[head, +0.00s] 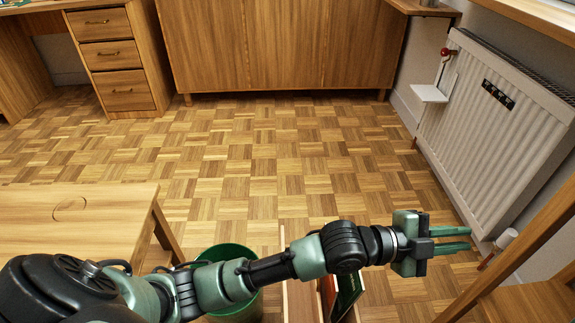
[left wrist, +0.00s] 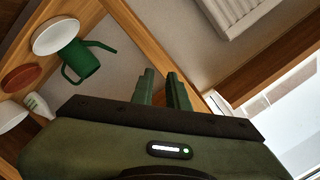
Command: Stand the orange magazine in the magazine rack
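My left gripper (head: 470,240) reaches out to the right, past the rack and towards the radiator. Its two fingers are apart with nothing between them; they also show in the left wrist view (left wrist: 163,90). The wooden magazine rack (head: 300,300) is below my left forearm, which hides part of it. In it are a dark green item (head: 348,290) and a narrow red-orange edge (head: 327,290). I cannot tell whether that edge is the orange magazine. No other orange magazine can be made out. My right gripper is not in view.
A green bin (head: 238,252) stands partly behind my left arm. A wooden table (head: 60,230) is at left, a white radiator (head: 500,130) at right. The left wrist view shows a green watering can (left wrist: 80,65) and pots. The parquet floor's middle is clear.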

